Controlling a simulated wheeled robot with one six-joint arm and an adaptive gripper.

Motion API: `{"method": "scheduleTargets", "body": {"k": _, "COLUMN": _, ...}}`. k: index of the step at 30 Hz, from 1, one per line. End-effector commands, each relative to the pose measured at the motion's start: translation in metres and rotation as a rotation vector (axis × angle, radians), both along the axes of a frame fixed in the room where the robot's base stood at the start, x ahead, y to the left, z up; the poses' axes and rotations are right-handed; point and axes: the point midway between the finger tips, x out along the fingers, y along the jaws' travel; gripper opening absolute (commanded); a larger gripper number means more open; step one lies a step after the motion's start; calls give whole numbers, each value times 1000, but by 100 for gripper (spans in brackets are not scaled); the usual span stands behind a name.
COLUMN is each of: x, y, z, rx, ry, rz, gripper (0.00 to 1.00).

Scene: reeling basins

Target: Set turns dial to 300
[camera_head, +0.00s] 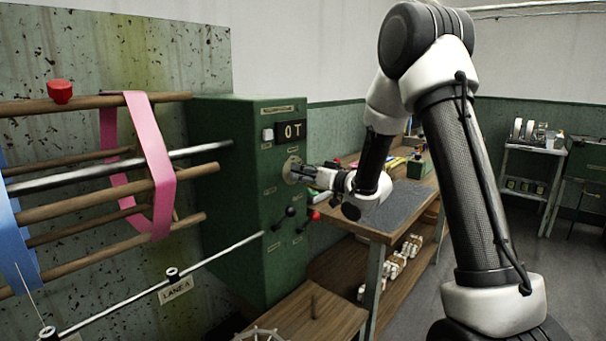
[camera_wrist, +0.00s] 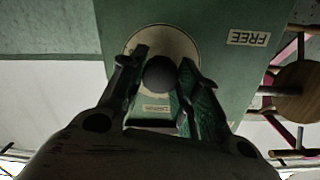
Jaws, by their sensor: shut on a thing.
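The turns dial (camera_head: 291,169) is on the front face of the green machine box (camera_head: 243,215), below a dark display (camera_head: 291,132) that reads "0T". In the wrist view the dial shows as a dark round knob (camera_wrist: 160,74) over a pale round plate (camera_wrist: 188,45). My gripper (camera_head: 304,172) is at the dial, and in the wrist view its two fingers (camera_wrist: 158,80) stand on either side of the knob, shut on it. The dial's scale markings are mostly hidden or too small to read.
Below the dial are a black-knobbed lever (camera_head: 290,211) and a red-knobbed lever (camera_head: 314,215). A wooden reel with a pink band (camera_head: 160,180) and a blue band (camera_head: 15,235) is at left. A workbench (camera_head: 385,222) stands right of the box, close under my arm.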

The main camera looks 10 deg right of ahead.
Motion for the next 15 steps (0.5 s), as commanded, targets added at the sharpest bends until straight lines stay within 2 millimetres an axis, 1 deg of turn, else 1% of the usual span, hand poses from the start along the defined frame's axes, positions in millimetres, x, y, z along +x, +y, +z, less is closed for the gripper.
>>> {"method": "scheduleTargets", "body": {"k": 6, "x": 0, "y": 0, "z": -1, "rx": -1, "ry": 3, "rz": -1, "gripper": 8}}
{"method": "scheduleTargets", "body": {"k": 7, "x": 0, "y": 0, "z": -1, "rx": -1, "ry": 3, "rz": -1, "gripper": 36}}
{"method": "scheduleTargets", "body": {"k": 10, "x": 0, "y": 0, "z": -1, "rx": -1, "ry": 2, "rz": 0, "gripper": 54}}
{"method": "scheduleTargets", "body": {"k": 15, "x": 0, "y": 0, "z": -1, "rx": -1, "ry": 1, "rz": -1, "gripper": 55}}
